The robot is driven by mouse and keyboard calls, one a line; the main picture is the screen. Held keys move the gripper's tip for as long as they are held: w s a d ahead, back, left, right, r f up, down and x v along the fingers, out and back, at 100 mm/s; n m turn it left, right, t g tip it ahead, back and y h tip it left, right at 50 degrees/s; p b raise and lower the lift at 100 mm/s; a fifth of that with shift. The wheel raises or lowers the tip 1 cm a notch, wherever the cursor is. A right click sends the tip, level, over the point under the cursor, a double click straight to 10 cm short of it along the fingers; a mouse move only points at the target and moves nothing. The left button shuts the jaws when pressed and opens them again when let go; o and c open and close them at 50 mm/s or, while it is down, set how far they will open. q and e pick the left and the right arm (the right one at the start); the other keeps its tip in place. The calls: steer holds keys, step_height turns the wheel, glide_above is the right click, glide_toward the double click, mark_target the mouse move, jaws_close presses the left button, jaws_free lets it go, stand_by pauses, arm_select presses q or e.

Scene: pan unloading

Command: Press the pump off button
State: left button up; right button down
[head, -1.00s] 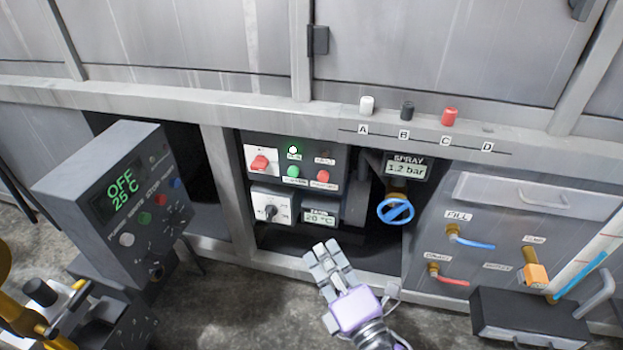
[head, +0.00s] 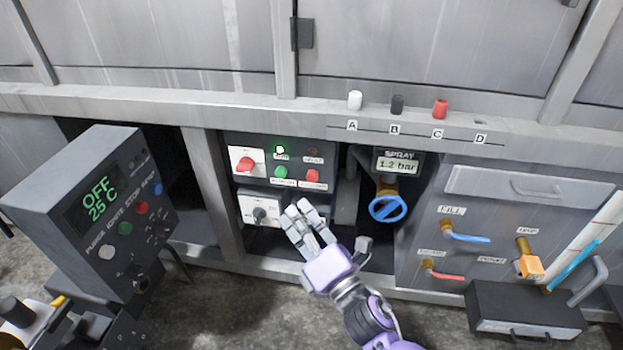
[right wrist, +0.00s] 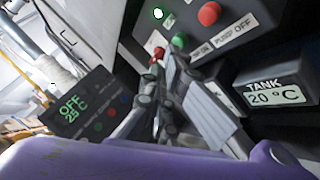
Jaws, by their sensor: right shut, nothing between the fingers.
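The pump off button is a red round button (head: 313,175) at the right of the dark control panel (head: 330,150). In the right wrist view the red button (right wrist: 209,13) sits above a "PUMP OFF" label (right wrist: 236,29). A green button (head: 281,172) is to its left; it also shows in the right wrist view (right wrist: 180,40). My right gripper (head: 297,207) is shut and empty, its fingers pointing up at the panel, below the buttons in the head view. In the right wrist view its fingertips (right wrist: 171,60) appear just below the green button, apart from the red one. My left gripper is not in view.
A red rotary switch (head: 246,164) and a lit green lamp (head: 280,150) share the panel. A black selector (head: 260,215) sits below. A blue valve wheel (head: 388,208) is to the right. A grey control box (head: 75,205) reading OFF 25 C stands at left.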

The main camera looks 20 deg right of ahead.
mark_target(312, 176)
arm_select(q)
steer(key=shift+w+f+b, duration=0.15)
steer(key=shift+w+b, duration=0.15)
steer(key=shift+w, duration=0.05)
arm_select(e)
steer(key=w+d, duration=0.1)
steer(key=w, duration=0.1)
steer(key=w+d, duration=0.2)
steer(key=shift+w+d, duration=0.1)
steer(key=shift+w, duration=0.15)
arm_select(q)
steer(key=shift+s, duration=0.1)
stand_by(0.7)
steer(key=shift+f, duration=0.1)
arm_select(e)
steer(key=shift+w+d, duration=0.2)
steer(key=shift+w, duration=0.15)
steer(key=shift+w+d+f, duration=0.1)
steer(key=shift+w+d, duration=0.2)
steer(key=shift+w, duration=0.1)
stand_by(0.8)
stand_by(0.4)
steer(key=shift+s+a, duration=0.5)
steer(key=shift+s, duration=0.3)
